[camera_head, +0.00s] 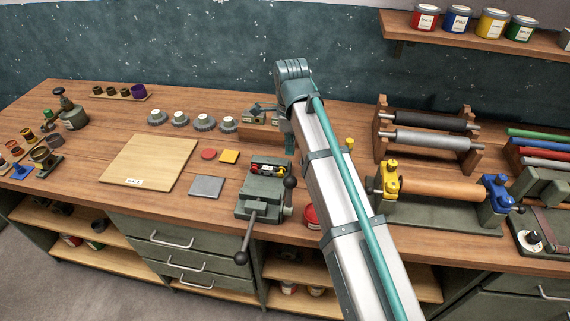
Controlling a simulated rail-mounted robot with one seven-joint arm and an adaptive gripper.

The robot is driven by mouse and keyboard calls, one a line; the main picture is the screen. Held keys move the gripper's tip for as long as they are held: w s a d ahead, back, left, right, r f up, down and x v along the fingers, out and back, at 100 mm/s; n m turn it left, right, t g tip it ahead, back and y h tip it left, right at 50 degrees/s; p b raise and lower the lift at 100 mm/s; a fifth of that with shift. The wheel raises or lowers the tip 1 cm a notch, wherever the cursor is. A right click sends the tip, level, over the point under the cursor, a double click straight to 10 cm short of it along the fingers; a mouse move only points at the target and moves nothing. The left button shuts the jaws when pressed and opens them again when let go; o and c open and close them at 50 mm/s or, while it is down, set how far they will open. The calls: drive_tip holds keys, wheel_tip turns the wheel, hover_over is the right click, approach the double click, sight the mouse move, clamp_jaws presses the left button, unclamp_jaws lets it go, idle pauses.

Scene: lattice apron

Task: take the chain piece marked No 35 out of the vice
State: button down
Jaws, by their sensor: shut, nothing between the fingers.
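The green-grey bench vice (262,190) stands at the front edge of the bench, left of my arm. A small dark piece with red and yellow parts (268,169) lies between its jaws. It is probably the chain piece, but it is too small to read any No 35 mark. My arm rises from the lower right to a grey-green joint above the bench. It passes just right of the vice.
A wooden board (150,165), a grey plate (206,187) and several gears (204,122) lie left. Roller stands (430,215) stand right. A red tin (311,214) sits close to the arm.

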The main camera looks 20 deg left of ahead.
sight(273, 169)
drive_tip(key=shift+f+p, duration=1.3)
drive_tip(key=shift+f, duration=3.65)
drive_tip(key=a, duration=0.5)
drive_tip(key=shift+s, duration=0.35)
drive_tip(key=shift+r, duration=0.15)
